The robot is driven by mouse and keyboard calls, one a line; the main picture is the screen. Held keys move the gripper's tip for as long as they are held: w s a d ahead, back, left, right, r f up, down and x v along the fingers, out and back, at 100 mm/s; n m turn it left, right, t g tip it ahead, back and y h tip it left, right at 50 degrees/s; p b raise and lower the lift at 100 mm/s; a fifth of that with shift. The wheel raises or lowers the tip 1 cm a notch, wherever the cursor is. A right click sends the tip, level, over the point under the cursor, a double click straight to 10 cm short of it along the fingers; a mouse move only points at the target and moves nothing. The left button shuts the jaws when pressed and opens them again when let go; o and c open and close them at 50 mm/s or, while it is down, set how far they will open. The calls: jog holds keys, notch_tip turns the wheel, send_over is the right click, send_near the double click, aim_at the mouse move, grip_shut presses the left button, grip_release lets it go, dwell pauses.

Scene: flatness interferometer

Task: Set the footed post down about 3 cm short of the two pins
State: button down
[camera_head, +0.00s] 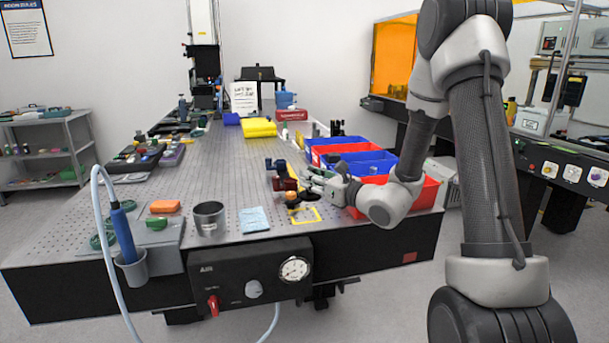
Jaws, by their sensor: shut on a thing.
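My gripper (303,181) reaches in from the right, low over the near right part of the perforated table (240,172). It is shut on a small upright post (289,184), dark red at the fingers. Blue parts show behind and above it, and an orange-yellow part shows below. I cannot tell whether the post's foot touches the table. A yellow square outline (304,216) is marked on the table just in front of it. The two pins are too small or hidden to make out.
Blue and red bins (372,168) stand close behind and right of my gripper. A blue cloth (254,219), a dark metal cup (209,218) and an orange block (164,206) lie toward the near left.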

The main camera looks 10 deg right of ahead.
aim_at(312, 198)
jog(key=shift+f, duration=3.15)
jog(key=shift+f, duration=0.6)
jog(key=c, duration=1.2)
grip_release()
